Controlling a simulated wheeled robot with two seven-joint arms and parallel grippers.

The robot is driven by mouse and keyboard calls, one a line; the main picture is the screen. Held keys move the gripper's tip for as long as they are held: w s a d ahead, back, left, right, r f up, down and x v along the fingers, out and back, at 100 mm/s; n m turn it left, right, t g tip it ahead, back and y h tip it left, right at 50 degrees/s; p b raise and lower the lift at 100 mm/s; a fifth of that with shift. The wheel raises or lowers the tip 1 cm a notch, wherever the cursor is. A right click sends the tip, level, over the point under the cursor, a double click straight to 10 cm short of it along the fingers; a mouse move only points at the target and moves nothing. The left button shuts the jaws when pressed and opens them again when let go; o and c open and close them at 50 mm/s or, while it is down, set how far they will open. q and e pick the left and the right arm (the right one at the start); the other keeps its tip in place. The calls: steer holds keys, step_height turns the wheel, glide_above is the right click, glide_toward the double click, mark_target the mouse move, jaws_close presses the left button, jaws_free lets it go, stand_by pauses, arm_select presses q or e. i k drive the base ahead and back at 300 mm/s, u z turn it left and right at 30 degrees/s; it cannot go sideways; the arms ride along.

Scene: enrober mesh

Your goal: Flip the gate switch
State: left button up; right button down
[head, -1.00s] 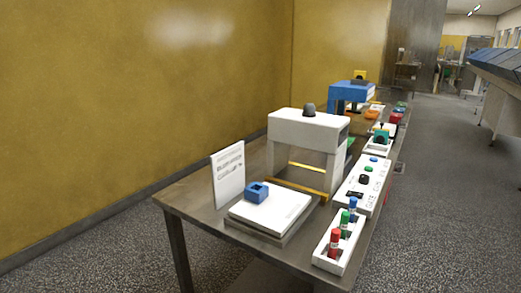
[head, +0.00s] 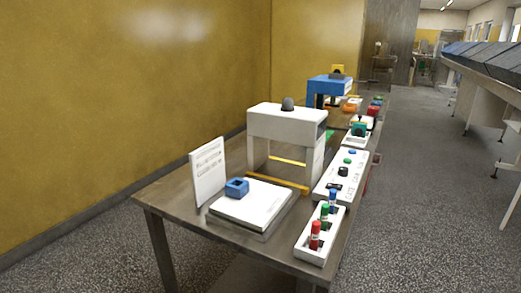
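A white control panel (head: 335,183) lies along the right side of the table, with a blue button (head: 352,152), a green button (head: 348,161), a dark knob (head: 343,171) and a small black part (head: 335,187). I cannot tell which of these is the gate switch. A white arch-shaped machine (head: 287,127) with a dark dome on top stands left of the panel. Yellow bars (head: 282,182) cross its opening near the bottom. Neither of my grippers is in view.
The table (head: 180,197) also holds a sign (head: 207,170), a white slab (head: 247,205) with a blue block (head: 237,187), and a tray (head: 312,251) of coloured markers. A blue arch machine (head: 328,86) stands behind. The floor (head: 430,200) right of the table is open.

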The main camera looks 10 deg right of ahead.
mark_target(339, 187)
steer(key=k, duration=1.3)
steer(key=z, duration=0.65)
steer(key=i, duration=1.35)
steer(key=u, duration=0.4)
steer(key=i, duration=0.7)
steer(key=u, duration=0.55)
